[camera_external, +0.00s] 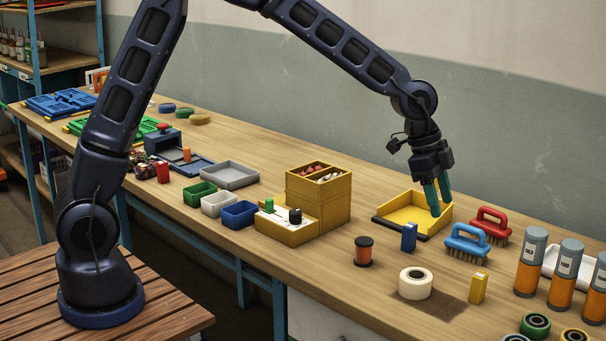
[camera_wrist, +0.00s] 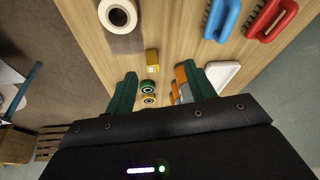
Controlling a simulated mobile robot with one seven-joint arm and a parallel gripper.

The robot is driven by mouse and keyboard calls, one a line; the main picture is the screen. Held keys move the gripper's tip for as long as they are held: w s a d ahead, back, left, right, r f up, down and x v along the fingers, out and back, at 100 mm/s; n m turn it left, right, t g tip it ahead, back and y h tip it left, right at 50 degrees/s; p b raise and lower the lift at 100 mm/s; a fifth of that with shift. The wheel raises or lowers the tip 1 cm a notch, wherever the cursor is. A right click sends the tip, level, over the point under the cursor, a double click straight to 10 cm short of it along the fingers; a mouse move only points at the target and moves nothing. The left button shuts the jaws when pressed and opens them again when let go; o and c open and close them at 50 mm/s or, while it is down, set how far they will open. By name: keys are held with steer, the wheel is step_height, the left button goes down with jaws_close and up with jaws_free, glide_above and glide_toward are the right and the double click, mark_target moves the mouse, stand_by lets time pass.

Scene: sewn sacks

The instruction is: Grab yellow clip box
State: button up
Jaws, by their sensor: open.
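A small upright yellow box (camera_external: 478,288) stands near the front edge of the workbench, right of a white tape roll. It also shows in the wrist view (camera_wrist: 152,57), ahead of and between the green fingers. My gripper (camera_external: 438,200) is open and empty. In the external view its fingers overlap the yellow dustpan (camera_external: 408,208), behind and left of the yellow box. In the wrist view my gripper (camera_wrist: 160,82) is apart from the box. Nothing hides the box.
Tape roll (camera_external: 415,284), blue brush (camera_external: 466,243), red brush (camera_external: 490,225) and a small blue box (camera_external: 408,237) surround the area. Orange-grey canisters (camera_external: 565,274) stand to the right. Green and yellow rolls (camera_external: 535,326) lie in front. Bare wood shows around the yellow box.

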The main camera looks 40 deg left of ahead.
steer(key=m+g+h, duration=0.1)
steer(key=m, duration=0.1)
glide_toward(483, 294)
steer(key=shift+s+d+f, duration=0.2)
steer(key=shift+d+f, duration=0.8)
steer(key=shift+f, duration=0.2)
steer(key=shift+w+a+x, duration=0.1)
steer(key=shift+a+x, duration=0.05)
steer(key=shift+x, duration=0.8)
steer(key=shift+w+a+x, duration=0.1)
steer(key=shift+a+x, duration=0.05)
steer(key=shift+x, duration=0.75)
steer(key=shift+w+a+x, duration=0.1)
steer(key=shift+a+x, duration=0.05)
steer(key=shift+x, duration=0.8)
steer(key=shift+f, duration=0.1)
steer(key=shift+c, duration=0.4)
steer(key=c, duration=1)
